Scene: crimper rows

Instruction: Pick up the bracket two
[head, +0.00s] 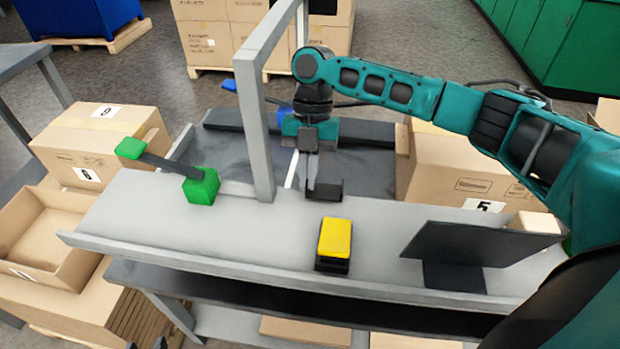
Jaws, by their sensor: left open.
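A small dark bracket (334,190) with upturned ends rests at the far edge of the light grey bench (290,225), right of the grey post. My right gripper (311,186) comes down from above, and its fingers reach the bracket's left end. The fingers overlap in this view, so I cannot tell whether they grip it or are apart. No number shows on the bracket. My left gripper is not in view.
A green crimper-like tool (202,187) with a raised lever stands left. A yellow-topped block (335,238) stands nearer the front. A dark tilted panel (470,243) occupies the right. A grey upright frame (253,130) rises close left of my right gripper. Cartons flank the bench.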

